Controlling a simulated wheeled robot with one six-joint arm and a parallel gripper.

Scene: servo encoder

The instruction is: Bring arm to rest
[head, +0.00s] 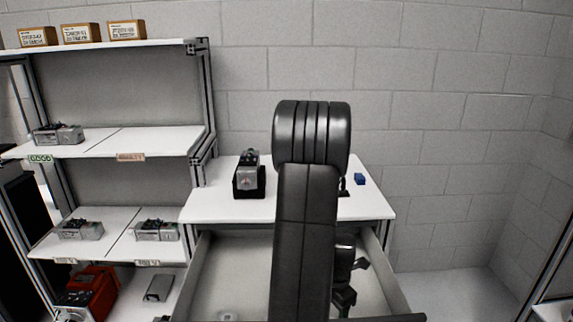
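My black arm (307,230) rises from the bottom centre, with its rounded elbow (312,132) in front of the table and back wall. Dark and grey parts (345,275) show just right of the arm, over the open drawer. They look like my wrist or gripper, but the arm hides much of them. I cannot make out two fingertips, whether the gripper is open or shut, or whether it holds anything.
A white table (215,203) holds a device in a black stand (249,178) and a small blue block (360,179). Its drawer (210,265) is pulled out around my arm. A shelf (100,148) at left holds several grey devices and boxes. Floor at right is clear.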

